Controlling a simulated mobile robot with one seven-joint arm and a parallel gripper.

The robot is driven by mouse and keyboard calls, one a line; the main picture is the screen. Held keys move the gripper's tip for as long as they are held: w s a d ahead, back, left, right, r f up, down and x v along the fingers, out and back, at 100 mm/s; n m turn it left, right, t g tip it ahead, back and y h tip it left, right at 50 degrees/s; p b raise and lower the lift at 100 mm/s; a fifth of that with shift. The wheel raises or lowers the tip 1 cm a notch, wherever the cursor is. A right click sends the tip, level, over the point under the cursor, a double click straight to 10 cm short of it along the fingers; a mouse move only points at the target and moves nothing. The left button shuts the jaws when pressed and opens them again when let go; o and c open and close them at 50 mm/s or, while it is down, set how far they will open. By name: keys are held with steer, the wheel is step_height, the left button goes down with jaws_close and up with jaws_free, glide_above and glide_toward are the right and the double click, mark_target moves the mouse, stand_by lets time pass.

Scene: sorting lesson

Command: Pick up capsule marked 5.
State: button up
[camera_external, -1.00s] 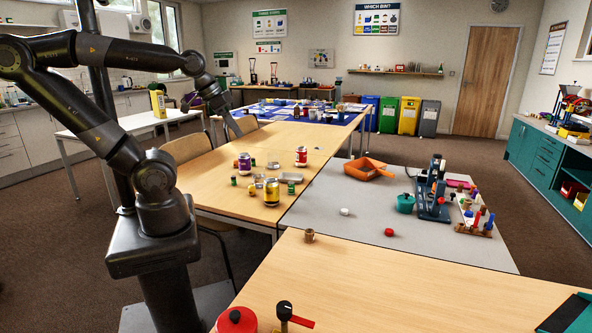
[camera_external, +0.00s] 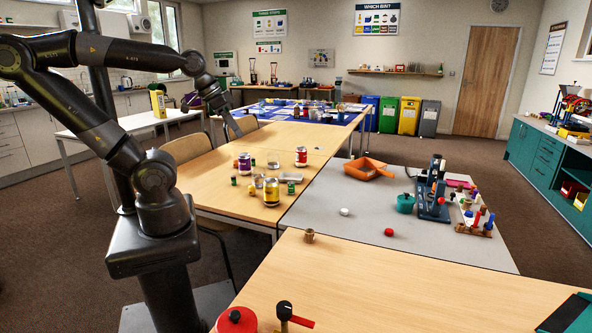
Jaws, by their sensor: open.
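No capsule with a readable 5 shows; any marking is too small to read. On the wooden table stand a purple can (camera_external: 245,163), a red-and-white can (camera_external: 301,157) and a yellow can (camera_external: 271,192). Small green pieces sit near them, one (camera_external: 234,181) left of the yellow can and one (camera_external: 291,188) right of it. I cannot tell whether any of these is the capsule. My gripper (camera_external: 238,132) is open, above the far left part of the table, beyond the cans. Its fingers are small and dark here, and I see nothing held.
A small metal tray (camera_external: 291,178) lies among the cans. The grey table (camera_external: 340,240) bears an orange scoop-like tray (camera_external: 368,169), a teal pot (camera_external: 405,203), a blue device (camera_external: 433,200) and small balls. A chair (camera_external: 187,149) stands at the table's left edge. The near wooden table is mostly clear.

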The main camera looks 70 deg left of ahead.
steer(key=c, duration=1)
steer(key=shift+o, duration=0.2)
steer(key=n+g+h, duration=0.1)
steer(key=n+h, duration=0.1)
steer(key=n, duration=3)
glide_above(252, 188)
steer(key=s+a, duration=0.3)
steer(key=s, duration=0.1)
step_height(252, 188, down, 26)
steer(key=shift+x, duration=5.2)
